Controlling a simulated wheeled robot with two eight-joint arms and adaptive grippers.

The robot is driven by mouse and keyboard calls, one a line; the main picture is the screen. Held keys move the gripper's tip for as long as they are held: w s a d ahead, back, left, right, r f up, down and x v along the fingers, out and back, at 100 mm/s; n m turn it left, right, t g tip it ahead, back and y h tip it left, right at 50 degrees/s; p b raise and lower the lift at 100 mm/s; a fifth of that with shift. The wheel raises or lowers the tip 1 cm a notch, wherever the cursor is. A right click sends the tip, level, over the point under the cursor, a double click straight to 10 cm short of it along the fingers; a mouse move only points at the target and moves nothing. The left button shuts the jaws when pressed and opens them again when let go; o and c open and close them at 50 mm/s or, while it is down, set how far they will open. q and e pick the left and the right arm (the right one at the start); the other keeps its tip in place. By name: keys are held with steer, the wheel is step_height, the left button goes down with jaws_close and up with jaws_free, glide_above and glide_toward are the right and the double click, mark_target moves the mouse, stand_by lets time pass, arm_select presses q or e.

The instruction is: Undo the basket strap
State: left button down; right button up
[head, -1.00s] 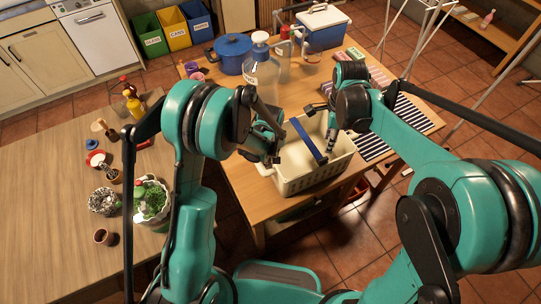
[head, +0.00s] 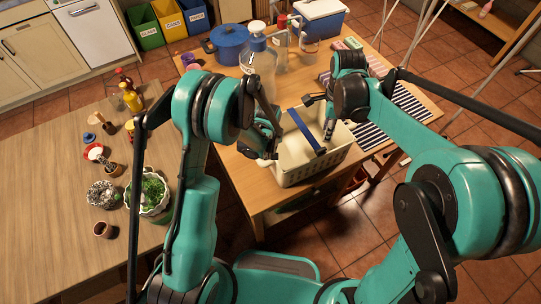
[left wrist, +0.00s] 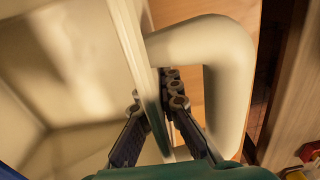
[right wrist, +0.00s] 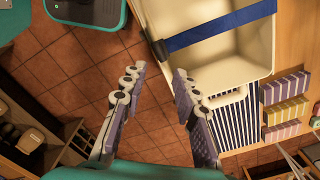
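The cream basket (head: 300,177) stands on the wooden table, tilted in the picture. A blue strap (head: 306,133) runs across its open top; in the right wrist view the strap (right wrist: 220,25) has a dark buckle-like piece (right wrist: 160,48) at its end by the rim. My left gripper (head: 270,152) is at the basket's left end. In the left wrist view its fingers (left wrist: 156,105) straddle the basket wall beside the looped handle (left wrist: 235,75), closed onto it. My right gripper (right wrist: 156,78) is open and empty, beside the basket near the strap's buckle end.
A blue pot (head: 229,42), a clear jug (head: 258,62) and a blue-white cooler (head: 320,25) stand behind the basket. A striped mat (head: 400,112) lies to the right. Potted plants (head: 153,192) and bottles (head: 132,98) stand on the left counter.

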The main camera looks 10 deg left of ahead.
jaws_close()
steer(key=s+d+f+m+t+y, duration=0.25)
steer(key=s+d+m, duration=0.3)
steer(key=m, duration=0.45)
step_height(320, 180, down, 11)
steer(key=w+a+m, duration=0.1)
steer(key=a, duration=0.1)
steer(key=shift+h, duration=0.45)
steer(key=shift+w+a+r, duration=0.35)
steer(key=shift+w+r, duration=0.35)
steer(key=shift+w+a+r, duration=0.35)
steer(key=shift+w+r, duration=0.3)
steer(key=shift+w, duration=0.05)
steer(key=shift+r, duration=0.15)
